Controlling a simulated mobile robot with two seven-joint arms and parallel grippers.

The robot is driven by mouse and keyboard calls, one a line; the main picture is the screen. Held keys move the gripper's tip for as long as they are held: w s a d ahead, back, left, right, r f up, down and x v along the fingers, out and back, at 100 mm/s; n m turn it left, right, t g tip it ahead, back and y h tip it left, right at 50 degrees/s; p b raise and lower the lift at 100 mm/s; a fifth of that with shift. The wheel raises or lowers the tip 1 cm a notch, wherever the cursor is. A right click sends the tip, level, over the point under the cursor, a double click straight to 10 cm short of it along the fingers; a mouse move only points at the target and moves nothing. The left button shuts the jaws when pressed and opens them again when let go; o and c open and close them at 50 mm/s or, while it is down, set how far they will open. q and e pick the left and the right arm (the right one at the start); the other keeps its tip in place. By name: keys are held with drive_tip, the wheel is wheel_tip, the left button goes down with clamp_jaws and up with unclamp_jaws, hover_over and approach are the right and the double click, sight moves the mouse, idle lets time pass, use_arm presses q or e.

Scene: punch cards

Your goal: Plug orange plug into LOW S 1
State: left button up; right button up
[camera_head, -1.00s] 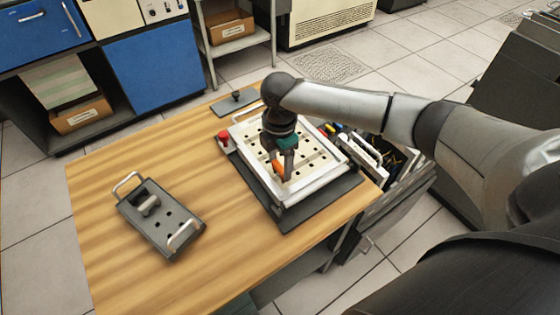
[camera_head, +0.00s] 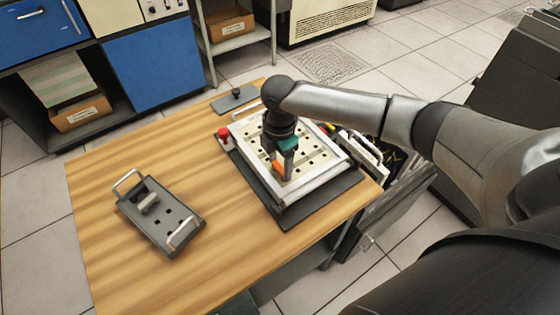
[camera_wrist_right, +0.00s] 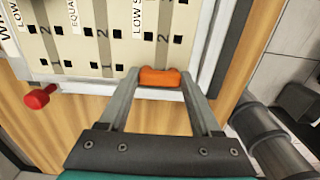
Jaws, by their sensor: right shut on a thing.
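The orange plug (camera_head: 277,168) is a small orange block over the front part of the cream plugboard (camera_head: 318,171). My right gripper (camera_head: 284,174) points down at the board and is shut on the plug. In the right wrist view the orange plug (camera_wrist_right: 160,77) sits between the two fingertips at the board's near edge. The board (camera_wrist_right: 100,45) there has rows of square black holes. A "LOW S" label (camera_wrist_right: 138,18) stands ahead of the plug, slightly to its left. The plug's underside is hidden, so I cannot tell whether it touches the board. My left gripper is not in view.
A grey box with metal handles (camera_head: 185,248) stands on the left of the wooden table (camera_head: 110,260). A red knob (camera_head: 224,134) is at the board's left side. A dark plate (camera_head: 235,101) lies behind it. The table between box and board is clear.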

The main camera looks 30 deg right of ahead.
sight(280, 167)
drive_tip(key=shift+f, duration=0.15)
drive_tip(key=o, duration=1.2)
wheel_tip(280, 167, up, 15)
drive_tip(key=p, duration=0.3)
